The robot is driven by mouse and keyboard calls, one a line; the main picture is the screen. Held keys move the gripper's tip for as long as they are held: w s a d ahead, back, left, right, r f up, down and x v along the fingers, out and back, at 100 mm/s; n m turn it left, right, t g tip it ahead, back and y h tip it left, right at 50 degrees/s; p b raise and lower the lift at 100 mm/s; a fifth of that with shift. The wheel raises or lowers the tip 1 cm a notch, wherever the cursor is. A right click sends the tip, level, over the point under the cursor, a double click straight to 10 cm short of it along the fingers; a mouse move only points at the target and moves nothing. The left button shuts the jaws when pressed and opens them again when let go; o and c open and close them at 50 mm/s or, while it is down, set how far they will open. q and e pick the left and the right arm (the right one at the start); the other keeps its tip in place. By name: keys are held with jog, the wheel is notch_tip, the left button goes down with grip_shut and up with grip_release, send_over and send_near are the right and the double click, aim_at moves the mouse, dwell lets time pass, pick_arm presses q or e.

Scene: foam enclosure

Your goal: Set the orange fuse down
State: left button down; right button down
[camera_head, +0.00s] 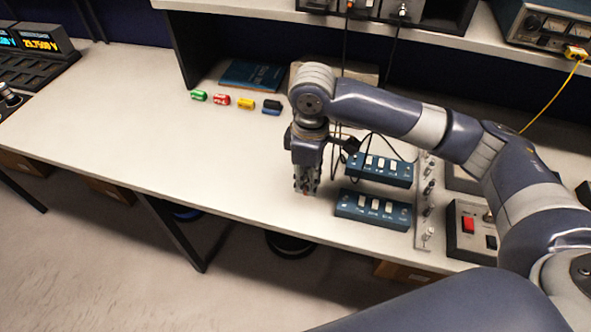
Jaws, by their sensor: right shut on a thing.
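My right gripper (306,187) points down over the white bench, close to its surface near the front edge and left of the blue switch boxes. It is shut on the orange fuse, of which only a small reddish-orange bit shows between the fingertips. The fingers hide the rest. I cannot tell whether the fuse touches the bench. My left gripper is not in view.
Green (198,95), red (221,99), yellow (245,103) and blue (271,107) fuses lie in a row at the back. Two blue switch boxes (373,211) (379,170) stand right of the gripper. The bench (150,110) is clear to the left.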

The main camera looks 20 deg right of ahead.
jog(key=w, duration=0.2)
jog(key=w+a, duration=0.1)
jog(key=w, duration=0.1)
jog(key=shift+w+f+p, duration=0.15)
jog(key=shift+p, duration=0.15)
jog(key=shift+w+a+f, duration=0.1)
jog(key=shift+w+a, duration=0.05)
jog(key=shift+w, duration=0.35)
notch_tip(320, 180, down, 3)
jog(key=shift+r+p, duration=0.15)
jog(key=shift+p, duration=0.4)
jog(key=shift+f, duration=0.45)
jog(key=c, duration=1.5)
grip_release()
jog(key=shift+f, duration=0.1)
jog(key=shift+o, duration=0.2)
jog(key=shift+r, duration=0.4)
notch_tip(320, 180, up, 12)
jog(key=b, duration=0.2)
jog(key=shift+f, duration=0.25)
